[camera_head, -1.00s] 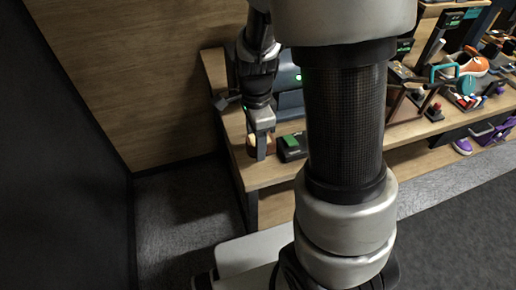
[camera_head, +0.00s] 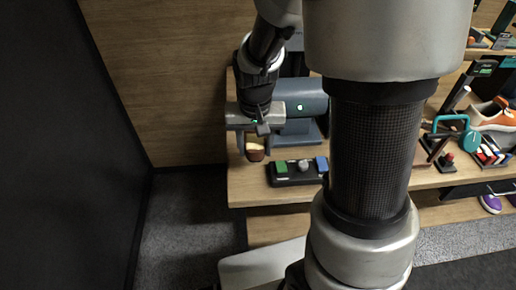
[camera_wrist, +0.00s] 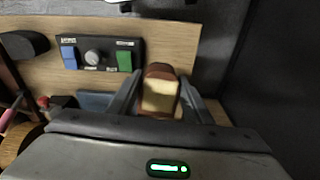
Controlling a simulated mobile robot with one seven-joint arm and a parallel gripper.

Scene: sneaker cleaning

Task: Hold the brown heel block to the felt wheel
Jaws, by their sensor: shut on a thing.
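The brown heel block (camera_head: 255,149), with a pale cream face, is between the jaws of my gripper (camera_head: 256,140) near the table's left end. In the wrist view the block (camera_wrist: 161,93) sits between the two dark fingers of my gripper (camera_wrist: 162,103), which are shut on it. A blue-grey cylindrical machine (camera_head: 305,104) stands just right of and behind my gripper in the head view. I cannot make out the felt wheel; the machine's left end is behind my gripper. I cannot tell whether the block touches anything on the machine.
A black control box (camera_head: 297,172) with a green button, a grey knob and a blue button lies in front of the machine. My arm hides the table's middle. An orange sneaker (camera_head: 494,115) and a teal-handled tool (camera_head: 470,139) are at the right. The wall is close behind.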

